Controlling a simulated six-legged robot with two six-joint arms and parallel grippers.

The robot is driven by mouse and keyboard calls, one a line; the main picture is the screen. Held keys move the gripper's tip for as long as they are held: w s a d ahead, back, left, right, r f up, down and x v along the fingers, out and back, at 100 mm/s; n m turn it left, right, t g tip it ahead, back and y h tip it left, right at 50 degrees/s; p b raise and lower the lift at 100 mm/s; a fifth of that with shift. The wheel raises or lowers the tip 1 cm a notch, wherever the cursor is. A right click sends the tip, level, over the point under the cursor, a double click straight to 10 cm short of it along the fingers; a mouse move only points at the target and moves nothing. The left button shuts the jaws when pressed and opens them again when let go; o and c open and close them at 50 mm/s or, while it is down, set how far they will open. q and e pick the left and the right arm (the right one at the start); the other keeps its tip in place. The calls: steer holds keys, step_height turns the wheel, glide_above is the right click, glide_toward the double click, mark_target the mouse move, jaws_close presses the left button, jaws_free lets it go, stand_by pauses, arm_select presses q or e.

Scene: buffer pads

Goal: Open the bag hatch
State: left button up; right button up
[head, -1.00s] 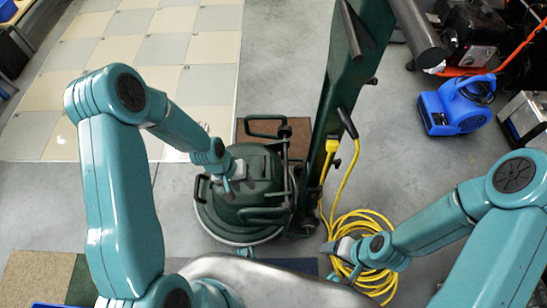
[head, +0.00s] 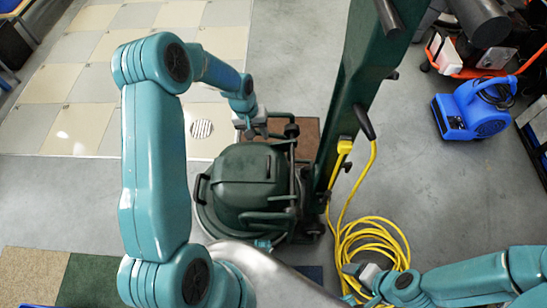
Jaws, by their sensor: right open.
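The dark green floor machine (head: 240,172) stands on the floor in the middle of the head view. It has a rounded hood, a small black handle (head: 201,188) on its left side and bar loops at its back and front. I cannot tell which part is the bag hatch. My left gripper (head: 258,126) is at the back bar loop (head: 272,116), beyond the hood. Its fingers are small and partly hidden, so I cannot tell whether they touch the bar. My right gripper (head: 352,270) is open and empty, low over the coiled yellow cord.
The machine's tall green column (head: 358,75) rises right of the hood. The yellow cord (head: 372,238) lies coiled beside it. A blue blower (head: 474,108) stands at right.

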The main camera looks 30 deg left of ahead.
mark_target(268, 161)
arm_select(q)
steer(key=f+b, duration=0.1)
steer(key=f, duration=0.4)
steer(key=w+d+f, duration=0.1)
steer(key=f, duration=0.4)
steer(key=d+f+b, duration=0.1)
steer(key=f, duration=0.5)
steer(key=shift+w+d+b, duration=0.2)
steer(key=shift+d+b, duration=0.05)
steer(key=shift+b, duration=0.05)
steer(key=shift+r, duration=0.1)
jaws_close()
